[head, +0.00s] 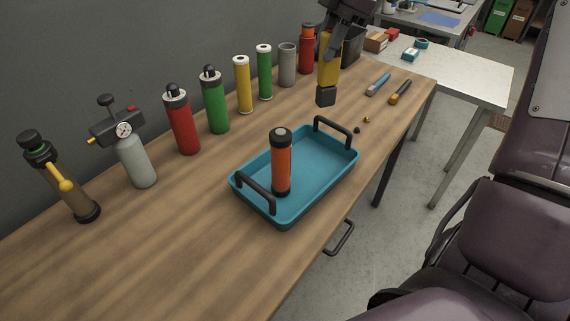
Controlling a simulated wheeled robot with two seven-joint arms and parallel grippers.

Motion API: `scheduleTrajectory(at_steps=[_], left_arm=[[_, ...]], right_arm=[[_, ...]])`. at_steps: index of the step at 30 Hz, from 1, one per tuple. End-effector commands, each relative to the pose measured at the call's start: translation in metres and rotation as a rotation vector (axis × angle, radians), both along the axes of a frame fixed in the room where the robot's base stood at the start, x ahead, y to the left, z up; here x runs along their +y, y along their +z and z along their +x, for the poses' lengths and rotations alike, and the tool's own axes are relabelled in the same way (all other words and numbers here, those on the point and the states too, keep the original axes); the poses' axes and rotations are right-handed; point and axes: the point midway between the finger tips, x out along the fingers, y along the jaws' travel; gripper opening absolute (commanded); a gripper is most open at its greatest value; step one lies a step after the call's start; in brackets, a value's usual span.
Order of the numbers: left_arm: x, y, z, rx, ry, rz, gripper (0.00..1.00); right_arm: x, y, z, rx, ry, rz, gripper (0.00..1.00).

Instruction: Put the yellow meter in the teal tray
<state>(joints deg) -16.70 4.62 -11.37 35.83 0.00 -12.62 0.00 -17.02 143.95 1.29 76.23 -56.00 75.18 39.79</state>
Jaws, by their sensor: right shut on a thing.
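The yellow meter (329,72), a yellow body with a black block at its lower end, hangs roughly upright at the upper middle of the head view. My right gripper (331,42) comes in from the top and is shut on its upper part, hiding some of it. The meter appears to be above the table, behind the teal tray and apart from it. The teal tray (325,158) has two black handles and lies on the wooden table. An orange cylinder with black ends (281,165) stands upright in its left part. My left gripper is out of view.
Along the wall stand several cylinders, including a red one (182,125), a green one (215,105) and a grey gauge unit (136,160). Blue (378,84) and orange (400,92) tools lie at the right. The tray's right part is clear.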

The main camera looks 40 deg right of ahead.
Motion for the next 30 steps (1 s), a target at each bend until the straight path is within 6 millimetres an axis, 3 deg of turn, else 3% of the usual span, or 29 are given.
scheduleTrajectory(at_steps=[5,14,21,30], left_arm=[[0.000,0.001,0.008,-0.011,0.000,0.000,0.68],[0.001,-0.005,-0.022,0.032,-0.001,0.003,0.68],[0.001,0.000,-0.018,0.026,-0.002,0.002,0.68],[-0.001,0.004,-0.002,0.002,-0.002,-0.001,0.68]], right_arm=[[0.017,-0.001,0.009,0.001,0.075,0.003,0.00],[0.017,-0.073,0.008,0.003,0.078,0.008,0.00],[0.017,-0.130,0.007,0.003,0.076,0.005,0.00],[0.017,-0.158,0.008,0.000,0.075,0.002,0.00]])
